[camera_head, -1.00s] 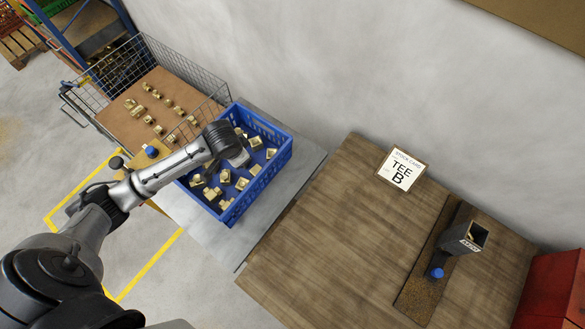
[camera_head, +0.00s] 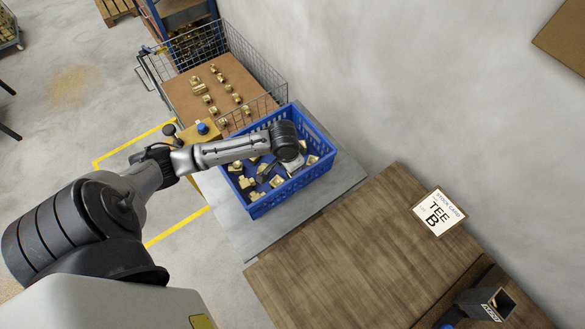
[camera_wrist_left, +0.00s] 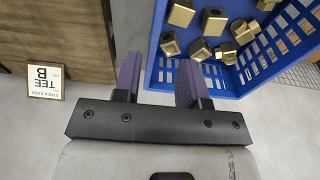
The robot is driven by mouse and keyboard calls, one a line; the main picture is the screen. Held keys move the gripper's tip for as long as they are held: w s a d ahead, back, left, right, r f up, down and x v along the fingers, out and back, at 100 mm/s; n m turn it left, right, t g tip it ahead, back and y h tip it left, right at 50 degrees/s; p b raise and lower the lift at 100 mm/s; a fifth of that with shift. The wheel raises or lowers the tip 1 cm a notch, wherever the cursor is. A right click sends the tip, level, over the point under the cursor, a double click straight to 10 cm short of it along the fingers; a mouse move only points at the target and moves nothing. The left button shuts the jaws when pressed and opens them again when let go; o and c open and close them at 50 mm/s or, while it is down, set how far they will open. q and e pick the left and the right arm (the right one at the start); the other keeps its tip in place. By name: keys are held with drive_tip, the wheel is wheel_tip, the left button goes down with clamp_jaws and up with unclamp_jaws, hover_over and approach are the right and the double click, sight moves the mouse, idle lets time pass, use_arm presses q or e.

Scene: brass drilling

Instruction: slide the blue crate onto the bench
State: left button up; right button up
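The blue crate (camera_head: 250,202) stands on a grey table beside the wooden bench (camera_head: 345,262), with several brass fittings (camera_head: 277,181) inside. It also shows at upper right in the left wrist view (camera_wrist_left: 228,82). My left gripper (camera_head: 296,166) is at the crate's bench side in the head view. In the left wrist view its two purple fingers (camera_wrist_left: 158,82) are apart, one outside the crate's edge and one over its inside, with part of the blue edge between them. Whether the fingertips reach below the rim I cannot tell. My right gripper is not in view.
The grey table (camera_head: 240,228) adjoins the bench. The bench's near part is clear; a stock card (camera_head: 438,212) and a dark chute (camera_head: 486,303) are on its far right. A wire basket (camera_head: 258,65) with brass parts stands behind the crate, and a wall (camera_head: 400,90) runs along the back.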

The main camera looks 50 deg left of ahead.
use_arm(q)
wheel_tip(320, 180, down, 13)
drive_tip(key=w, duration=0.1)
drive_tip(key=shift+w+r, duration=0.15)
drive_tip(key=shift+w, duration=0.05)
idle(0.5)
clamp_jaws()
idle(1.2)
